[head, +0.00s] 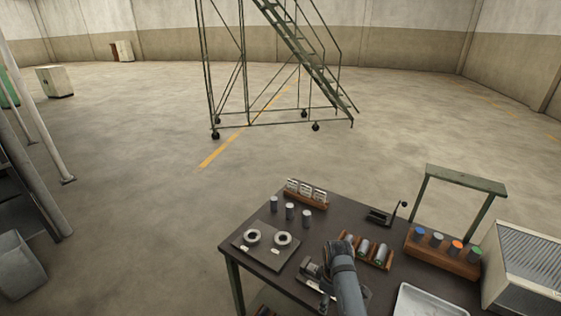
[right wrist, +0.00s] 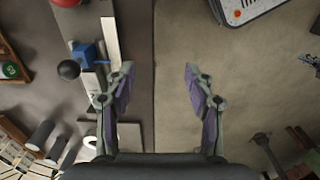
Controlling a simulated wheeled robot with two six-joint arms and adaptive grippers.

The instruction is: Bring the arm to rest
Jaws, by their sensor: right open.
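My right gripper (right wrist: 157,80) shows in the right wrist view with its two fingers spread wide and nothing between them. It is open above the edge between a dark grey surface and a paler one. In the head view my right arm (head: 346,284) reaches up from the bottom over the front of the dark workbench (head: 267,261); its fingers cannot be made out clearly there. My left gripper is in neither view.
Grey cylinders (head: 290,211) and two rings on a plate (head: 284,239) stand at the bench's left. A wooden rack (head: 440,253) with coloured-top cylinders and a pale tray (head: 428,303) are at the right. A blue block with a black knob (right wrist: 69,69) lies left of the fingers.

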